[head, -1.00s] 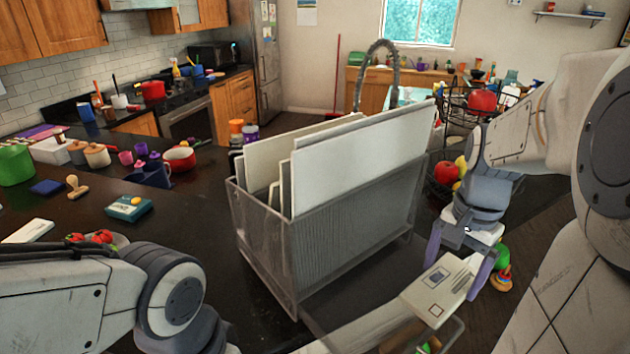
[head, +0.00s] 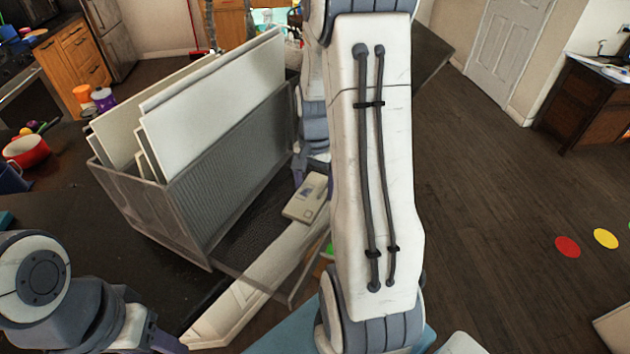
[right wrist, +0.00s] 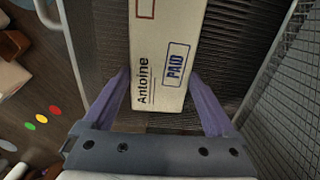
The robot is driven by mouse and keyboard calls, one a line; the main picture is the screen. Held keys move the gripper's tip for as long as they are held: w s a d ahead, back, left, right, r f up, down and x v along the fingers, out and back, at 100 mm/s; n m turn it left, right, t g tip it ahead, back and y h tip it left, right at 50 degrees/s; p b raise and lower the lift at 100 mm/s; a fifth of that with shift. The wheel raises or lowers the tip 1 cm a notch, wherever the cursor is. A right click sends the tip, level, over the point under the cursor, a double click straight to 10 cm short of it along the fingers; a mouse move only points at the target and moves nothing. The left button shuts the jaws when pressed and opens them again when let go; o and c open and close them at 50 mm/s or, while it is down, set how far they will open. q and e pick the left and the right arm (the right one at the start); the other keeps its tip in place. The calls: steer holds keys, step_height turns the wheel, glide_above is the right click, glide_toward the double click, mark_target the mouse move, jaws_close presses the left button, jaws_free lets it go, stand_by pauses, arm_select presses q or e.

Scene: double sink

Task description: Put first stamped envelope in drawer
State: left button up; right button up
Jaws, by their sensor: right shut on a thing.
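The envelope (head: 305,199) is cream, and in the right wrist view (right wrist: 167,50) it shows the name "Antoine" and a blue "PAID" stamp. My right gripper (right wrist: 163,85) is shut on it, one purple finger on each side. In the head view my right arm hides most of that gripper. The mesh drawer (head: 238,235) is pulled out below the grey mesh file organizer (head: 225,165). The envelope is over the drawer's right part; I cannot tell whether it touches the mesh floor. My left gripper (head: 165,342) is at the bottom left, mostly cut off.
Large white boards (head: 215,95) stand in the organizer. A red pot (head: 27,150) and an orange and a purple jar (head: 103,98) are on the dark counter to the left. Open wooden floor with coloured dots (head: 567,247) lies to the right.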

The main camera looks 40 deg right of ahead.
mark_target(314, 190)
steer(key=shift+f, duration=0.15)
steer(key=o, duration=1)
steer(key=shift+r, duration=0.35)
step_height(314, 190, up, 12)
steer(key=b, duration=0.1)
steer(key=shift+f+b, duration=0.15)
steer(key=shift+b, duration=0.2)
